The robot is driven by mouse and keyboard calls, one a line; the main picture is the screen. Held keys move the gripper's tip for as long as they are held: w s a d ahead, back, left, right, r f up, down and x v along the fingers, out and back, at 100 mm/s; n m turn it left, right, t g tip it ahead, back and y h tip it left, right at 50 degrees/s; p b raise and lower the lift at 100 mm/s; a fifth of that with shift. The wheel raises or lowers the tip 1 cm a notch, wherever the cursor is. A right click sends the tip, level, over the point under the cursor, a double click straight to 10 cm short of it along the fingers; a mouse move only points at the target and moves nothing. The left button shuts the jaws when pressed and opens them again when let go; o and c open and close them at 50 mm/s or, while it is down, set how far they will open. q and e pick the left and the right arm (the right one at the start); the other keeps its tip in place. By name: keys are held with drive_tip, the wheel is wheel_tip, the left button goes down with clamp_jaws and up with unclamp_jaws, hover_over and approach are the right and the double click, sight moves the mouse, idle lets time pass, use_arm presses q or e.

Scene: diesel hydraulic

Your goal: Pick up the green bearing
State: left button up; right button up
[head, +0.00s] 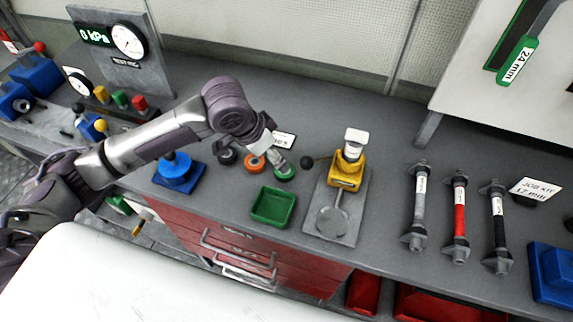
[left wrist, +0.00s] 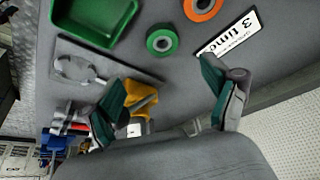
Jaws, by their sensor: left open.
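The green bearing (head: 286,173) is a small ring lying flat on the grey bench, right of the orange bearing (head: 255,164). The left wrist view shows the green bearing (left wrist: 162,40) with a grey centre, ahead of the fingertips and apart from them. My left gripper (head: 277,147) is above the bench close to the green bearing, partly hidden by its own wrist. In the left wrist view my left gripper (left wrist: 158,95) has its fingers wide apart with nothing held. My right gripper is not in view.
A green tray (head: 272,207) sits in front of the bearings. A yellow press (head: 346,172) on a grey plate stands to the right. A dark bearing (head: 227,156) and a blue stand (head: 178,171) are to the left. A label card (left wrist: 229,36) stands beside the bearings.

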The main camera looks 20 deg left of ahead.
use_arm(q)
hover_over(280, 174)
drive_tip(key=s, duration=0.1)
wheel_tip(280, 174, down, 4)
drive_tip(key=shift+a+f, duration=0.1)
drive_tip(key=shift+w+f, duration=0.15)
drive_tip(key=shift+f, duration=0.15)
drive_tip(key=shift+w+f+p, duration=0.15)
drive_tip(key=shift+f+p, duration=0.05)
drive_tip(key=shift+p, duration=0.1)
drive_tip(key=shift+a+p+x, duration=0.2)
drive_tip(key=shift+p+x, duration=0.35)
drive_tip(key=shift+x, duration=0.35)
drive_tip(key=x, duration=0.2)
drive_tip(key=shift+f, duration=0.3)
drive_tip(key=shift+w+d+f, duration=0.1)
drive_tip(key=shift+w+f, duration=0.05)
drive_tip(key=shift+f, duration=0.25)
drive_tip(key=c, duration=1.3)
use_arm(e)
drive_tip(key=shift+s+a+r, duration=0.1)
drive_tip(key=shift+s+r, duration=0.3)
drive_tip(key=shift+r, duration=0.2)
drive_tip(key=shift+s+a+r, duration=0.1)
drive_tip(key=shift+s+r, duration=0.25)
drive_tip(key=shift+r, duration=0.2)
